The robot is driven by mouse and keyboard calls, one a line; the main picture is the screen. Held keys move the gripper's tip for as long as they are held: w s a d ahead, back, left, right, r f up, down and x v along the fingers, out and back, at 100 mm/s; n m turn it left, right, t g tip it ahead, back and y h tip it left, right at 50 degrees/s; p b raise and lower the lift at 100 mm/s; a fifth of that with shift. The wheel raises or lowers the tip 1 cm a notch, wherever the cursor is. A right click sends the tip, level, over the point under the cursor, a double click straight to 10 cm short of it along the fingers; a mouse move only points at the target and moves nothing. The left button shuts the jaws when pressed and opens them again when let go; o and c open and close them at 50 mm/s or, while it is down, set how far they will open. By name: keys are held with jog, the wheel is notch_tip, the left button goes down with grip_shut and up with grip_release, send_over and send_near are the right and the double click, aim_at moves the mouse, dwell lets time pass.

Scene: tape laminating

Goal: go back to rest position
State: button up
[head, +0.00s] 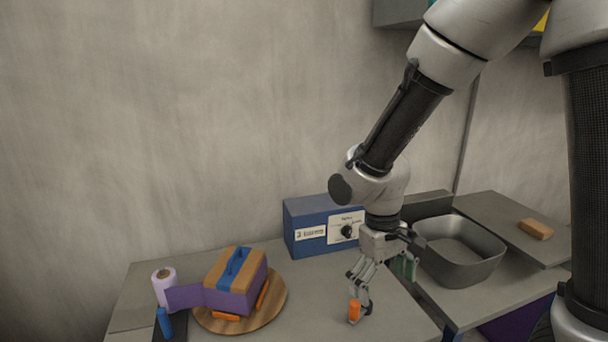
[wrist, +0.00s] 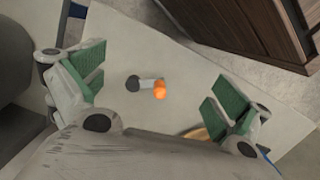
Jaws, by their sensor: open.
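My gripper (head: 380,272) hangs fingers-down above the right part of the worktable, in front of the blue box. In the wrist view its green-padded fingers (wrist: 158,88) are spread wide apart with nothing clamped between them. A small tool with an orange end (head: 354,311) and a grey and dark part is on the tabletop just below the gripper. It also shows in the wrist view, where its orange end (wrist: 159,90) lies between the fingers in the picture. In the head view the fingers partly overlap it, and the exact gap is hard to tell.
A blue control box (head: 310,215) stands behind my gripper. A grey basin (head: 465,265) and a tan block (head: 535,229) are at right. At left a round wooden board (head: 278,305) bears a purple-and-tan block (head: 238,293), beside a tape roll (head: 163,284) and a blue cylinder (head: 164,322).

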jog(key=s+d+r+m+t, duration=0.2)
jog(key=s+d+r+t, duration=0.1)
jog(key=d+r, duration=0.7)
jog(key=s+d+r+m+t+y, duration=0.1)
jog(key=s+d+r+m+t, duration=0.1)
jog(key=s+d+r, duration=0.3)
jog(key=d+r+m, duration=0.1)
jog(key=d+r, duration=0.3)
jog(key=d, duration=0.1)
jog(key=shift+s+d+r+m+t, duration=0.25)
jog(key=shift+s+r+m+t, duration=0.05)
jog(key=shift+s+r+t, duration=0.1)
jog(key=shift+c, duration=0.2)
dwell(1.0)
